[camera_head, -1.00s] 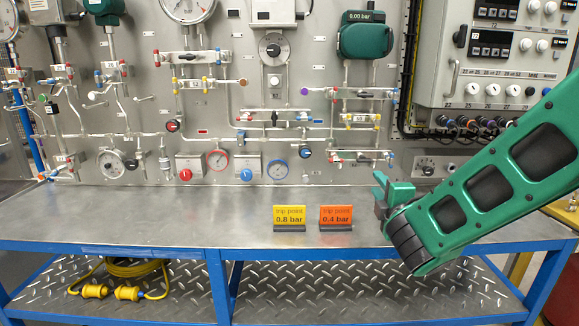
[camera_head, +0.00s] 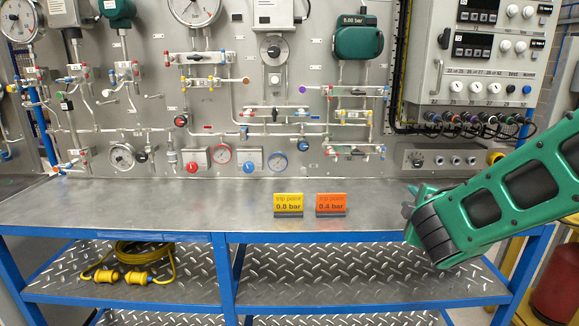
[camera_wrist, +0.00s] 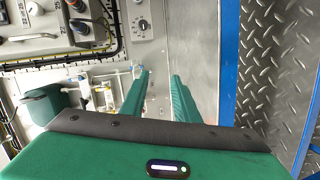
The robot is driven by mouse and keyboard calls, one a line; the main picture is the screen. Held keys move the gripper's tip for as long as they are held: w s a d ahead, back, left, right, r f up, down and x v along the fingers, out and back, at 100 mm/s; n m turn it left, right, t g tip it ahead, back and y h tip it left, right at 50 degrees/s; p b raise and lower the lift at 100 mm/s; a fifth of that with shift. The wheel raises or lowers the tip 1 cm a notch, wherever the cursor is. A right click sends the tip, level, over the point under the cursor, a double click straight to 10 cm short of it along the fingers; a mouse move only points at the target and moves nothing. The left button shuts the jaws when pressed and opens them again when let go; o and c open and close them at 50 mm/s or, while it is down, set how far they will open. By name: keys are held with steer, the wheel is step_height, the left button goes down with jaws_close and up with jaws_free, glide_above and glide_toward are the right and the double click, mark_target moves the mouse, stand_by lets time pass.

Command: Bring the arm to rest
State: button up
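My green arm (camera_head: 500,205) reaches in from the right edge in the head view. My gripper (camera_head: 413,198) is at its left end, over the right part of the steel bench top, and is mostly hidden behind the dark wrist joint. In the wrist view my gripper (camera_wrist: 160,78) shows two green fingers with a clear gap between them and nothing held.
The steel bench (camera_head: 180,204) has a blue frame. A yellow sign (camera_head: 288,203) and an orange sign (camera_head: 331,203) stand on it, left of my gripper. The gauge panel (camera_head: 225,110) rises behind. A yellow cable (camera_head: 130,262) lies on the lower shelf.

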steer(key=s+d+f+m+g+h, duration=0.1)
steer(key=s+d+f+m+g, duration=0.35)
steer(key=s+d, duration=0.25)
steer(key=s+d+f+m+g+h, duration=0.1)
steer(key=s+d+f+m+g, duration=0.25)
steer(key=s+d+m, duration=0.3)
steer(key=s+a+m+g+y, duration=0.2)
steer(key=s+m+g, duration=0.1)
steer(key=s, duration=0.9)
steer(key=s+a+f+m+g+y, duration=0.1)
steer(key=s+a+m+g+y, duration=0.1)
steer(key=s, duration=1)
steer(key=m+g+y, duration=0.1)
steer(key=m+g, duration=0.1)
steer(key=m, duration=0.1)
steer(key=shift+a+m, duration=0.2)
steer(key=shift+m, duration=0.2)
steer(key=shift+g, duration=0.3)
steer(key=shift+w+f, duration=0.25)
steer(key=shift+w, duration=0.35)
steer(key=shift+o, duration=0.4)
